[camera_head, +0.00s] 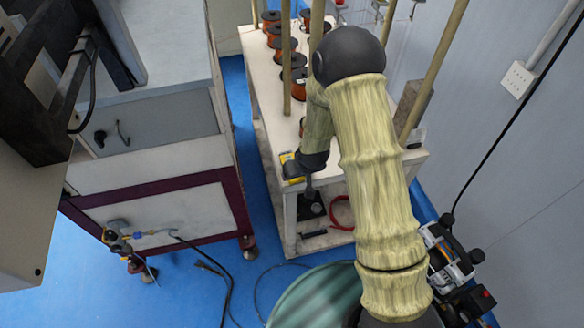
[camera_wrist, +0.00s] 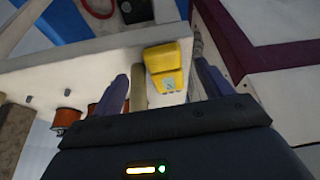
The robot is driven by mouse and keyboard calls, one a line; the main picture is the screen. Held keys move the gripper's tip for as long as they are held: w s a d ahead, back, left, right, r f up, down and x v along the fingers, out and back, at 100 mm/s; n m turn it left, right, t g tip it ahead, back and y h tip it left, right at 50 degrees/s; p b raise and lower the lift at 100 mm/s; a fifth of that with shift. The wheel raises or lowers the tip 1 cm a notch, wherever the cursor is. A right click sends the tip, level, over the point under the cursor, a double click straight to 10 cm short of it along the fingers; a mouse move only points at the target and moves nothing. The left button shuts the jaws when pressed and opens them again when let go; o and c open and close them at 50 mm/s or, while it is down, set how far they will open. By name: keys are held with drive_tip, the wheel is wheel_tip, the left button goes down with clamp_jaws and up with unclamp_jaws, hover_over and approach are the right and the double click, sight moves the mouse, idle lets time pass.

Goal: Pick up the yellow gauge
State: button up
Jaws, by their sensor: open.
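The yellow gauge (camera_wrist: 168,65) lies on the white table near its edge and shows between my gripper's fingers in the wrist view. In the head view only a part of the gauge (camera_head: 292,168) shows at the table's front left corner, beside my wrist. My gripper (camera_wrist: 168,85) is open, with one finger on each side of the gauge in the picture; I cannot tell whether they touch it. In the head view my arm hides much of the table, and the fingers are hard to make out there.
The white table (camera_head: 262,75) carries several copper-coloured spools (camera_head: 292,77) and upright wooden poles (camera_head: 287,50). A red ring (camera_head: 342,212) is on the lower shelf. A grey and maroon cabinet (camera_head: 160,205) stands to the left, across a strip of blue floor (camera_head: 190,290).

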idle(0.3)
drive_tip(key=shift+p+x, duration=0.85)
drive_tip(key=shift+x, duration=1.75)
drive_tip(key=shift+s+a, duration=0.15)
drive_tip(key=c, duration=1.2)
drive_tip(key=shift+c, duration=0.2)
